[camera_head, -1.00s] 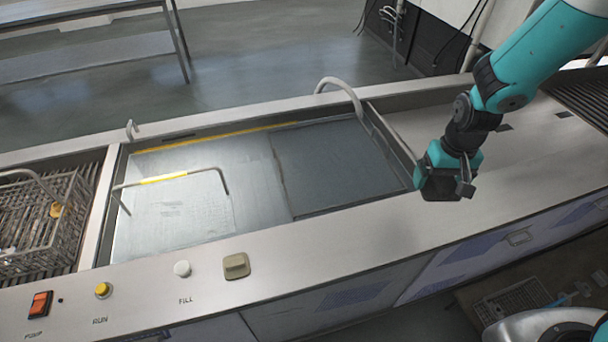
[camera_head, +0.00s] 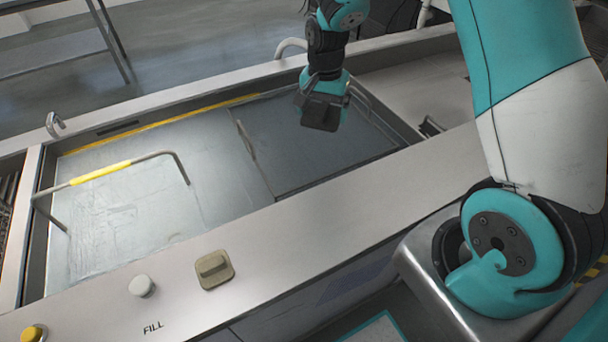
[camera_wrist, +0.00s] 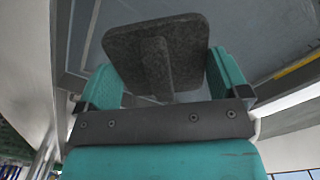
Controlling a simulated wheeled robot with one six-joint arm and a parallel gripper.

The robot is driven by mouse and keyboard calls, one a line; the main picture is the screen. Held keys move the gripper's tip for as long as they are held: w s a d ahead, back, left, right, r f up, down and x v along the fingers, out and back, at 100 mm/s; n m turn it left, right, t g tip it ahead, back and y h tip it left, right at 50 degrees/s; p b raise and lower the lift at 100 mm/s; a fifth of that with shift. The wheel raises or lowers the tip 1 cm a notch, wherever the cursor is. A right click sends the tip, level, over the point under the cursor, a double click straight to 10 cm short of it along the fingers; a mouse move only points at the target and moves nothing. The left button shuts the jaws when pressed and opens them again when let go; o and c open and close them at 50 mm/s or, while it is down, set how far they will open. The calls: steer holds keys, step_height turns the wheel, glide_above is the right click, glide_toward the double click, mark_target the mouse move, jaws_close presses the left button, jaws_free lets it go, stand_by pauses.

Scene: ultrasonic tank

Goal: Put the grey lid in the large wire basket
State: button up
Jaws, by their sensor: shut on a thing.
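The grey lid (camera_wrist: 185,42) is a dark, flat, squarish plate with a raised bar handle. My gripper (camera_wrist: 163,75) is shut on that handle in the wrist view, with a teal finger on each side. In the head view, my gripper (camera_head: 325,88) holds the lid (camera_head: 320,112) above the right part of the tank, clear of its surface. The large wire basket is not clearly in view; only a sliver of wire mesh (camera_head: 7,200) shows at the left edge.
A beige lid-like block (camera_head: 214,269) lies on the front ledge beside a white knob (camera_head: 142,286) and a yellow button (camera_head: 33,333). A curved pipe (camera_head: 291,47) rises behind.

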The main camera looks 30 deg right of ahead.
mark_target(320, 171)
steer(key=f+m+b, duration=0.1)
steer(key=w+f+m+b, duration=0.1)
steer(key=d+f+m+b, duration=0.1)
steer(key=m+b, duration=0.1)
steer(key=shift+w+d+f, duration=0.1)
steer(key=shift+w+f, duration=0.05)
steer(key=shift+f, duration=0.05)
step_height(320, 171, down, 20)
steer(key=shift+r+p, duration=0.2)
steer(key=shift+p, duration=0.1)
steer(key=shift+f, duration=0.1)
steer(key=o, duration=0.7)
steer(key=shift+o, duration=0.2)
